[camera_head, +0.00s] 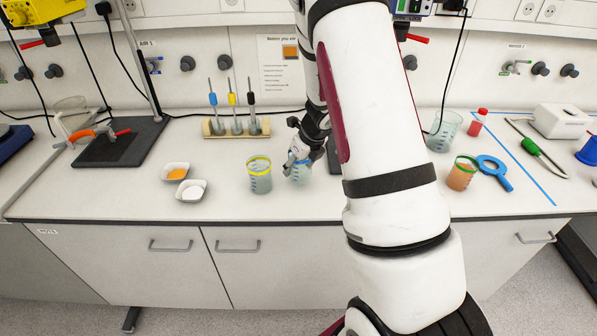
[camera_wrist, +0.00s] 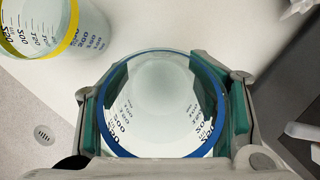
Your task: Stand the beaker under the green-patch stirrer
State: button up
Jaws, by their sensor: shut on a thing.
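My gripper (camera_head: 298,158) is shut on a clear beaker with a blue rim (camera_wrist: 165,102). In the head view this beaker (camera_head: 300,174) is low at the bench top; whether it touches the bench is unclear. In the wrist view the green finger pads (camera_wrist: 166,110) press its two sides, and it looks empty. One stirrer with a yellow head (camera_head: 38,10) stands at the left over a dark base plate (camera_head: 122,143). Another stirrer head (camera_head: 411,8) shows at the top, right of my arm. Its base (camera_head: 333,156) is mostly hidden behind my arm.
A yellow-rimmed beaker (camera_head: 259,179) stands close left of my gripper. Two small dishes (camera_head: 175,171) (camera_head: 191,190) lie farther left.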

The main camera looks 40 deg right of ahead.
jog(key=shift+f, duration=1.4)
jog(key=o, duration=1.5)
jog(key=shift+o, duration=0.2)
